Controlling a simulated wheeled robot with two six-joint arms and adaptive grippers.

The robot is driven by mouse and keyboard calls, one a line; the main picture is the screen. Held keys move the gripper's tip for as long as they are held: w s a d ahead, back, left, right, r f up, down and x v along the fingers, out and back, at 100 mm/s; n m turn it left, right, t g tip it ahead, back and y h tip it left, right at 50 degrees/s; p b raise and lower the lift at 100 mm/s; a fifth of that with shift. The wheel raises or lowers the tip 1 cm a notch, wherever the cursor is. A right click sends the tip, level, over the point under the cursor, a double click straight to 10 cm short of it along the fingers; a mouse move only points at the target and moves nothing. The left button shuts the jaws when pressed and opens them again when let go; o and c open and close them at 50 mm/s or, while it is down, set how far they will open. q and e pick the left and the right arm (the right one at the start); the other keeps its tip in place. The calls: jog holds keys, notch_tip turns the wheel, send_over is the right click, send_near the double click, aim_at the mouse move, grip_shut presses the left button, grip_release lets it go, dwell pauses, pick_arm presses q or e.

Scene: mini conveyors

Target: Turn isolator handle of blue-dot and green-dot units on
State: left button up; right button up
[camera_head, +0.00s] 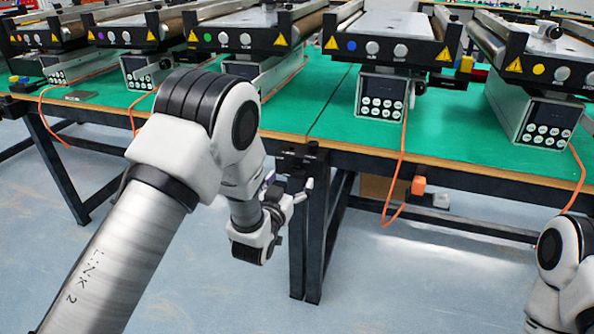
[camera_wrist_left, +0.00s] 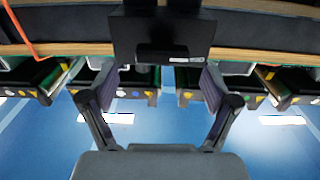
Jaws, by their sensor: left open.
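The blue-dot unit (camera_head: 386,48) is a mini conveyor with a blue dot on its black front bar, right of centre on the green table. The green-dot unit (camera_head: 238,40) stands to its left, with a green dot on its bar. I cannot pick out the isolator handle of either unit with certainty. My left gripper (camera_head: 300,188) is in front of and below the table edge, apart from both units. It is open and empty, with its two fingers spread in the left wrist view (camera_wrist_left: 160,88). My right gripper is out of view.
A black box (camera_head: 302,158) hangs at the table edge near my left gripper; a black box (camera_wrist_left: 162,38) fills the wrist view's top centre. A yellow-dot unit (camera_head: 538,70) stands at right, other units at left. Orange cables (camera_head: 399,165) hang over the edge.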

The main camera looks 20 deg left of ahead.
aim_at(295, 177)
pick_arm(q)
jog(key=w, duration=0.4)
jog(key=shift+w+f, duration=0.1)
jog(key=shift+w, duration=0.1)
jog(key=c, duration=1.2)
jog(key=shift+o, duration=0.2)
jog(key=shift+m, duration=0.3)
jog(key=m, duration=0.8)
jog(key=shift+d, duration=0.1)
jog(key=m, duration=0.4)
jog(key=shift+f, duration=0.1)
jog(key=m+b, duration=0.1)
jog(key=m, duration=0.4)
jog(key=shift+d+f, duration=0.1)
jog(key=shift+m, duration=0.3)
